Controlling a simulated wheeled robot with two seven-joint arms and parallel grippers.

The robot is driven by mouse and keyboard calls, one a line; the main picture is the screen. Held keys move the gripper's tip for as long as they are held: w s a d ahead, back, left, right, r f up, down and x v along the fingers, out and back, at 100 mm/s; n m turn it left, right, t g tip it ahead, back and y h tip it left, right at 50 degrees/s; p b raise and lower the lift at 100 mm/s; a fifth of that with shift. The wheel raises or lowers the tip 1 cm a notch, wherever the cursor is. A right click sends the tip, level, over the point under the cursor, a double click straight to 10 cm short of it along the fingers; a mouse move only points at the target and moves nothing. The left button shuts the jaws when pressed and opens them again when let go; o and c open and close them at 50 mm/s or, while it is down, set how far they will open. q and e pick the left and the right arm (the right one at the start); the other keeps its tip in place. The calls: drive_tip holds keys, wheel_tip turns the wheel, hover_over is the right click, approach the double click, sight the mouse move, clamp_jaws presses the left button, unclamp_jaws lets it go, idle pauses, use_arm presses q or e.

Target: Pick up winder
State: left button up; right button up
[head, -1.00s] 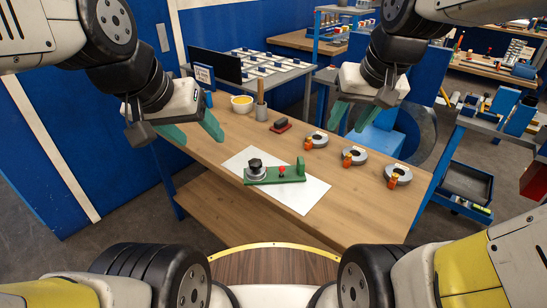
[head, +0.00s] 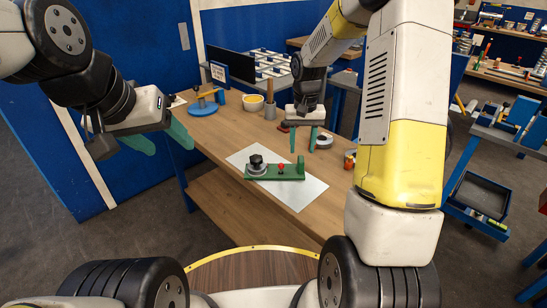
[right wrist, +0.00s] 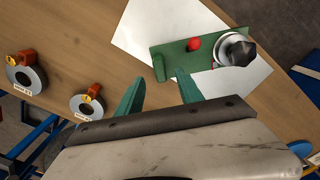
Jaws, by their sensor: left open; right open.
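The winder is a green base (head: 290,173) with a dark-knobbed grey spool (head: 256,166) at its left end, a red knob near the middle and a green upright at its right end. It lies on a white sheet (head: 314,192) on the table. My right gripper (head: 302,152) is open and empty, fingers down, just behind the winder's right half. In the right wrist view, the winder (right wrist: 177,57) lies beyond the open fingers (right wrist: 160,85), its upright end nearest them. My left gripper (head: 160,140) is open and empty, left of the table's far end.
The wooden table (head: 225,142) holds a yellow-filled bowl (head: 252,103), a blue round stand (head: 203,108) and grey rings with orange tags, such as one in the right wrist view (right wrist: 87,107). My right arm hides part of the table's right side. Bare wood lies left of the sheet.

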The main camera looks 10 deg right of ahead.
sight(301, 158)
wheel_tip(301, 158, down, 6)
drive_tip(key=shift+r, duration=0.1)
clamp_jaws()
drive_tip(key=shift+w+r, duration=0.1)
idle(1.4)
